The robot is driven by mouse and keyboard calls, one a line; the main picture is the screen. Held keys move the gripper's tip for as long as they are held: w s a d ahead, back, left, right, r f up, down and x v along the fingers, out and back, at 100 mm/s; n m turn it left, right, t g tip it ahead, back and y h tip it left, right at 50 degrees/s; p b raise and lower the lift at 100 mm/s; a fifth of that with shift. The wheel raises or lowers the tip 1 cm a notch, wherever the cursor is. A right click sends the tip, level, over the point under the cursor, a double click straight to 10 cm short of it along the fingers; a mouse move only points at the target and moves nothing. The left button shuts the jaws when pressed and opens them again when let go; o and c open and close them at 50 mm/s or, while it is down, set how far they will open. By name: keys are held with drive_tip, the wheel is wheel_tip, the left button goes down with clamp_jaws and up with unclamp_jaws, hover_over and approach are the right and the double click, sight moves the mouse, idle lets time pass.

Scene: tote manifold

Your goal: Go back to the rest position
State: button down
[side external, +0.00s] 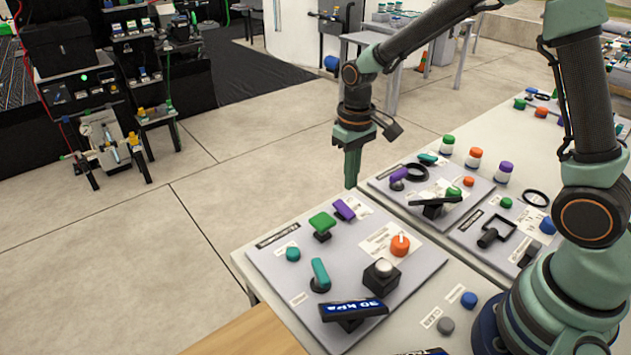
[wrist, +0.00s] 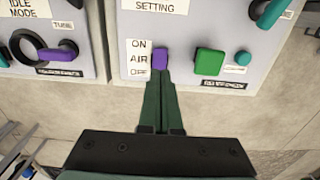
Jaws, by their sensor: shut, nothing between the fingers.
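My gripper (side external: 350,184) points down in the side external view, above the back edge of the nearest control panel (side external: 268,262). Its green fingers are together and empty. In the wrist view my gripper (wrist: 163,82) has its fingertips beside the purple lever (wrist: 160,59) of the ON/AIR/OFF control; I cannot tell whether they touch.
The near panel also bears a teal handle (side external: 320,273), an orange dial (side external: 400,244), a black box with a white button (side external: 383,267) and a 30 kPa gauge block (side external: 352,310). A second panel (side external: 385,184) lies behind. Open floor (side external: 130,270) is at left.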

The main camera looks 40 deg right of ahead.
drive_tip(key=shift+r, duration=0.15)
drive_tip(key=s+d+r+t, duration=0.1)
drive_tip(key=s+r+t, duration=0.4)
drive_tip(key=s+r, duration=0.7)
wheel_tip(320, 180, up, 3)
drive_tip(key=shift+s+d+f+t, duration=0.15)
drive_tip(key=shift+s+d+t, duration=0.1)
drive_tip(key=shift+s+t, duration=0.05)
